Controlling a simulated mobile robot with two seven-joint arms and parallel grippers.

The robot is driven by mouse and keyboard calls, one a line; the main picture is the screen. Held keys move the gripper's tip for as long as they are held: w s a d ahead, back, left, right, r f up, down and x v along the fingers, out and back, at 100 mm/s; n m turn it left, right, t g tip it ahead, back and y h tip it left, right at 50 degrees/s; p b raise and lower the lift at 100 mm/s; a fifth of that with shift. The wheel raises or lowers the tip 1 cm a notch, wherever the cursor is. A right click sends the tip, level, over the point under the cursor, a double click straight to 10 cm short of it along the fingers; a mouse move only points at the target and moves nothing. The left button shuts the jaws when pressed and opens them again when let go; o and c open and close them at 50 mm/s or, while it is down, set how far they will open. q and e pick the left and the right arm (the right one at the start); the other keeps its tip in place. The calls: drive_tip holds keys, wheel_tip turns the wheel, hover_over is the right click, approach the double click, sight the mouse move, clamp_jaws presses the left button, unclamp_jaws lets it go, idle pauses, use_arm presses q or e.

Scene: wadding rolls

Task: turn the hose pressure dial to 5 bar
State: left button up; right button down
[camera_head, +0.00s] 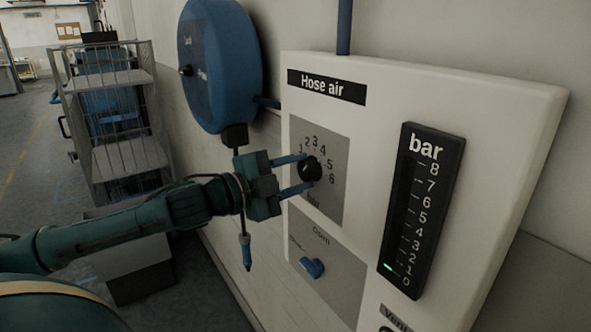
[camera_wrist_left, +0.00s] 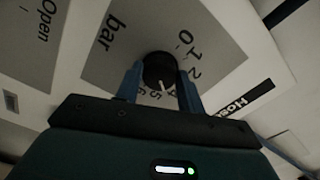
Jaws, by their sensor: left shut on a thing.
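The pressure dial is a black round knob (camera_head: 311,165) on a grey plate with numbers around it, on the white "Hose air" panel (camera_head: 463,95). My left gripper (camera_head: 308,172) is shut on the knob, one blue finger on each side. In the left wrist view the knob (camera_wrist_left: 159,67) sits between the fingers, and its pale pointer mark points down toward the 4 and 5. The exact number is hard to read. The black bar gauge (camera_head: 425,205) shows a small green light near its low end, around 0 to 1. My right gripper is not in view.
A blue knob (camera_head: 312,267) sits on a plate marked "Open" below the dial. A blue hose reel (camera_head: 222,65) hangs on the wall to the left, with a hose end (camera_head: 246,255) hanging down. A wire cart (camera_head: 108,115) stands farther left beside open floor.

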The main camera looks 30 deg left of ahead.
sight(302, 172)
use_arm(q)
drive_tip(key=shift+r+m, duration=0.1)
drive_tip(key=shift+m, duration=2.2)
drive_tip(key=shift+c, duration=0.2)
drive_tip(key=o, duration=1)
drive_tip(key=shift+s, duration=0.1)
drive_tip(key=shift+s+a, duration=0.15)
drive_tip(key=shift+s, duration=0.05)
drive_tip(key=shift+v, duration=3.4)
